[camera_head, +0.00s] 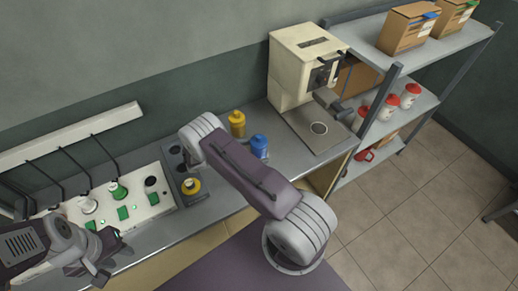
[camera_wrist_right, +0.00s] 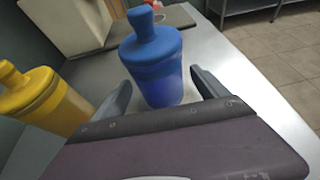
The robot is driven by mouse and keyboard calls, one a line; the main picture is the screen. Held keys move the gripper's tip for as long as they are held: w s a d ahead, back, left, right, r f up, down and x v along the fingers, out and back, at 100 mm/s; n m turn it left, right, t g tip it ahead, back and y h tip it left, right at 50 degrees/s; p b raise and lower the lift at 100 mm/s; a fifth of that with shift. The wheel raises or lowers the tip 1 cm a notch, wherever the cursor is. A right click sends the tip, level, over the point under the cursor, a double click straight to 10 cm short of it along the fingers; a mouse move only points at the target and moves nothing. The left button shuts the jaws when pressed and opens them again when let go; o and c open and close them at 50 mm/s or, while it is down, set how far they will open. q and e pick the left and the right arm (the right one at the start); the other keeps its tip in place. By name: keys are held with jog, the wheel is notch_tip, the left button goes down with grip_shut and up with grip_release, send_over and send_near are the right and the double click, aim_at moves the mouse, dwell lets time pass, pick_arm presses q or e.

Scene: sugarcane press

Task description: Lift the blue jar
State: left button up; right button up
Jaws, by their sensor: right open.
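The blue jar (camera_head: 259,147) stands upright on the grey counter, just right of my right arm in the head view. In the right wrist view the blue jar (camera_wrist_right: 155,65) stands between the two fingers of my right gripper (camera_wrist_right: 160,88). Those fingers are open, one on each side of the jar's lower part, with a visible gap on its right. The jar's base is partly hidden by my gripper body. In the head view my right gripper is hidden behind my arm. My left gripper (camera_head: 108,260) is at the lower left, its fingers apart and empty, far from the jar.
A yellow jar (camera_head: 237,123) stands close left of the blue one; another yellow-topped item (camera_head: 191,186) sits on a dark panel. A cream press (camera_head: 300,65) stands behind right. A shelf (camera_head: 420,105) holds red-and-white jars and boxes. A white panel (camera_head: 140,212) lies left.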

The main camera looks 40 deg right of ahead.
jog(key=shift+s+a+r, duration=0.1)
jog(key=c, duration=1.7)
